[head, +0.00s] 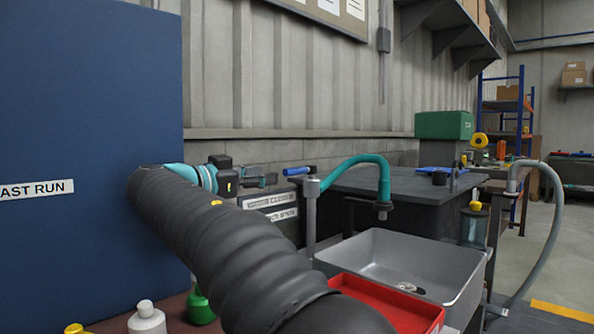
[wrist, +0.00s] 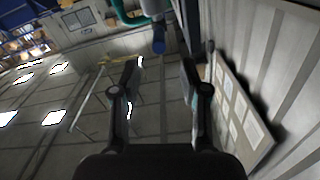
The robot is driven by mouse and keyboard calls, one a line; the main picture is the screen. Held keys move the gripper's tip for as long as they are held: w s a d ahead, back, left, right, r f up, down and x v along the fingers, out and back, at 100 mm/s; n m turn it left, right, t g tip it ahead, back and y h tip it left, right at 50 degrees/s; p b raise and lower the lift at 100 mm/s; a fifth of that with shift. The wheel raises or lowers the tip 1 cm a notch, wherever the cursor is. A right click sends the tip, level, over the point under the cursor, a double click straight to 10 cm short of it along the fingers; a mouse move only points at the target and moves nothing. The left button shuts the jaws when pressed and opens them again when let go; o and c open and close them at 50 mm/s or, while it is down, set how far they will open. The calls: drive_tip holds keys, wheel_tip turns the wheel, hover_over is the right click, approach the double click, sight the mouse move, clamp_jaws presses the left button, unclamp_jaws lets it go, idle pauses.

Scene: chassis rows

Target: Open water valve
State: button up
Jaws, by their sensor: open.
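A faucet with a grey post and teal spout (head: 378,164) stands at the left edge of a grey sink (head: 415,262). A blue lever (head: 299,170) points left from the top of its post. My gripper (head: 268,181) is just left of the lever, apart from it, with its fingers toward it. In the wrist view, my gripper (wrist: 160,78) has its two fingers spread with nothing between them. The blue lever end (wrist: 159,42) shows beyond the fingertips, near the teal spout (wrist: 122,10).
A red tray (head: 400,305) lies at the sink's front. Grey boxes with white labels (head: 270,205) stand behind my gripper. A blue panel (head: 85,120) fills the left. Bottles (head: 147,318) stand at the bottom left. A grey hose (head: 553,215) curves at the right.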

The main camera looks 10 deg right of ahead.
sight(308, 170)
drive_tip(key=p+x, duration=0.1)
drive_tip(key=x, duration=1.1)
drive_tip(key=shift+s+p, duration=0.1)
drive_tip(key=shift+p, duration=0.25)
clamp_jaws()
